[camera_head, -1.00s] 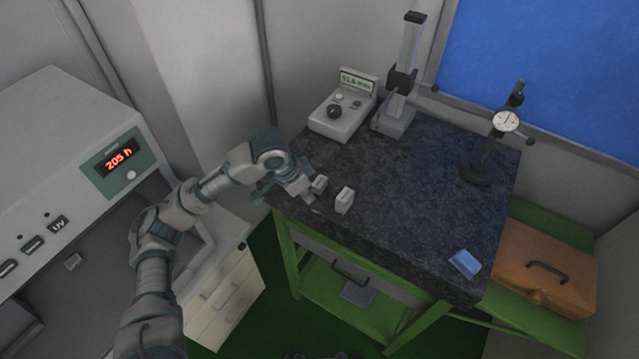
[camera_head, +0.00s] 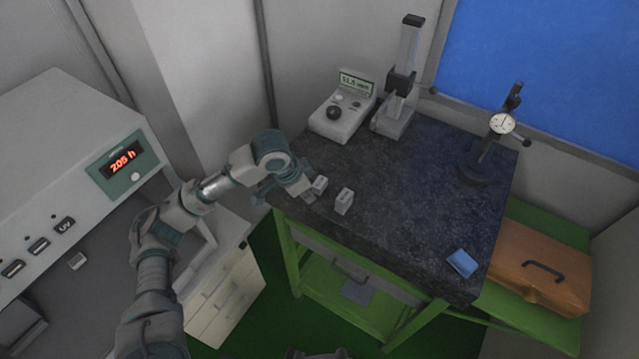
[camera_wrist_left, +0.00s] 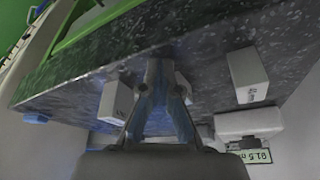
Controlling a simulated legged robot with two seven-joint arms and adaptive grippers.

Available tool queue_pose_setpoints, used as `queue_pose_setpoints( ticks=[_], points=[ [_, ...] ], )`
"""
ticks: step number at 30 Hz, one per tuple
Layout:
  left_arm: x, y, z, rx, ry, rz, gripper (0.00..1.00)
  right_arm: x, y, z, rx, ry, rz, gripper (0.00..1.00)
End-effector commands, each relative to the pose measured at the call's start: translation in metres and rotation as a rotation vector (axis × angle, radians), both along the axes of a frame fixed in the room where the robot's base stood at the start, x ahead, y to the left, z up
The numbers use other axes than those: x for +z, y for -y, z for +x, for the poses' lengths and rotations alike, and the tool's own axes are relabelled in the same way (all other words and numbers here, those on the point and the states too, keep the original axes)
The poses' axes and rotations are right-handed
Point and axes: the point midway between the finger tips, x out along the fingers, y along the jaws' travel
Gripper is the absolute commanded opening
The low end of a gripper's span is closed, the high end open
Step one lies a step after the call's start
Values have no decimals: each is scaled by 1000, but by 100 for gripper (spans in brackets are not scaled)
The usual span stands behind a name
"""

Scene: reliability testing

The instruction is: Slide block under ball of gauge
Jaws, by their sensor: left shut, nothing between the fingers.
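Two small pale grey blocks lie on the dark granite tabletop (camera_head: 405,215) in the head view: the near-gripper block (camera_head: 320,184) and the other block (camera_head: 344,201) to its right. A gauge stand (camera_head: 402,95) with a black sliding head stands at the back; its ball is too small to make out. My left gripper (camera_head: 308,197) is shut and empty, low over the table's left corner, just beside the nearer block. In the left wrist view the shut fingers (camera_wrist_left: 165,68) lie between pale blocky objects, one (camera_wrist_left: 115,100) to the left and another (camera_wrist_left: 247,76) to the right; contact is unclear.
A readout box (camera_head: 342,117) with a knob and display stands left of the gauge stand. A dial indicator on a stand (camera_head: 502,124) is at the back right, and a blue item (camera_head: 462,262) lies at the front right. The middle of the tabletop is free.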

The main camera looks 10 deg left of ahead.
Motion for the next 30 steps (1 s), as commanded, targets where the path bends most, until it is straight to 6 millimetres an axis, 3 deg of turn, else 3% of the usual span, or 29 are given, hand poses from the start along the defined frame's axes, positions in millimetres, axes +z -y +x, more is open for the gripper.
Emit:
queue_pose_setpoints(
  ticks=[30],
  points=[
    [2, 14, 38, 0, 0, -1, 0, 26, -3, 2, -1, 2, 4, 70]
  ],
)
